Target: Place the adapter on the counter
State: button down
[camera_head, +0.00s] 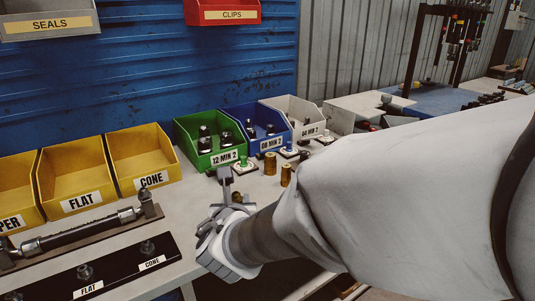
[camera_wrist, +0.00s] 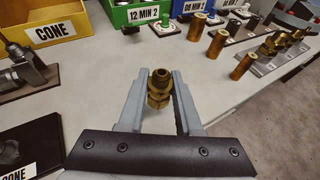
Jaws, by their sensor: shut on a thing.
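The adapter (camera_wrist: 159,86) is a brass threaded fitting with a hex collar. In the wrist view it stands between the two fingers of my gripper (camera_wrist: 160,100), which is shut on it. Behind it is the pale grey counter (camera_wrist: 95,92); whether the adapter touches the counter I cannot tell. In the head view my gripper (camera_head: 233,188) is over the counter (camera_head: 195,205) near its front edge, in front of the green bin. There the adapter is mostly hidden by the gripper.
Brass cylinders (camera_wrist: 217,45) stand on the counter beyond the gripper, with a rack of brass fittings (camera_wrist: 275,52) to the right. A green bin (camera_head: 187,148), blue bin (camera_head: 238,115) and yellow CONE bin (camera_head: 125,145) line the back. A black labelled plate (camera_head: 115,270) lies front left. Bare counter lies between.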

jog(key=shift+w+a+f, duration=0.15)
jog(key=shift+f+b, duration=1.05)
jog(key=shift+f, duration=0.85)
jog(key=shift+f, duration=0.2)
jog(key=c, duration=0.6)
grip_release()
jog(key=shift+r, duration=0.2)
